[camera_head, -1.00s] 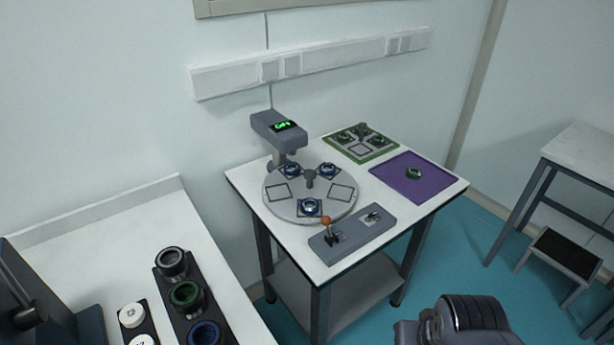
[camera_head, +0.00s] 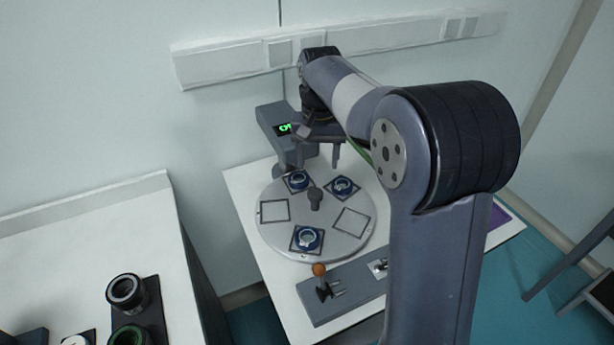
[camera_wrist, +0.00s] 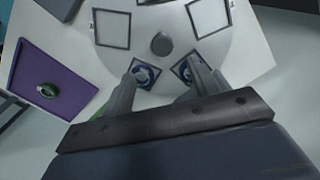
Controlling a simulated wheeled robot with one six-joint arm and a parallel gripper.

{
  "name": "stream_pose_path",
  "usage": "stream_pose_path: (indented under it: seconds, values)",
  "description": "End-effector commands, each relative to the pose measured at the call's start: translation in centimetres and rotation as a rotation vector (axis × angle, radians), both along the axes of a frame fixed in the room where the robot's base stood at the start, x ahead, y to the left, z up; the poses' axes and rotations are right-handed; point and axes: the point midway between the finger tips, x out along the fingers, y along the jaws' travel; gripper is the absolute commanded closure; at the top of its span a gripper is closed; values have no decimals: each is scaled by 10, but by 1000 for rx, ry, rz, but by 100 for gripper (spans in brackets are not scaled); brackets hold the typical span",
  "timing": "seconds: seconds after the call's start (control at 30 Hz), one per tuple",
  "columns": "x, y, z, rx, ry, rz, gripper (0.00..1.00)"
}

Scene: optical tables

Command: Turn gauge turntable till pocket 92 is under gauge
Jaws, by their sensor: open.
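The round grey turntable (camera_head: 271,237) lies on the white table, with a dark knob (camera_head: 315,197) at its centre. Three pockets hold blue-ringed parts: back (camera_head: 297,181), back right (camera_head: 343,186) and front (camera_head: 306,239). Two outlined pockets, left (camera_head: 275,211) and right (camera_head: 352,222), are empty. The gauge (camera_head: 277,121) stands behind the turntable with a green display, partly hidden by my arm. My gripper (camera_head: 319,164) is open and empty above the back right of the turntable. In the wrist view its fingers (camera_wrist: 168,84) reach toward the turntable near a blue part. Pocket numbers are not legible.
A grey lever box with an orange-knobbed lever (camera_head: 320,271) sits at the table's front. My arm hides much of the table's right side. A bench with ringed parts stands at left.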

Motion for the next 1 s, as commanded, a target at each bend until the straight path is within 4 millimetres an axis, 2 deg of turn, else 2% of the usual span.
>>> stream_pose_path:
  seconds: [0.17, 0.5, 0.7, 1.0]
  values:
    - [4, 3, -9, -1, 6, -1, 43]
    - [2, 2, -71, -1, 9, -1, 43]
    - [3, 2, -98, -1, 6, -1, 43]
    - [3, 2, -108, 0, 3, -1, 43]
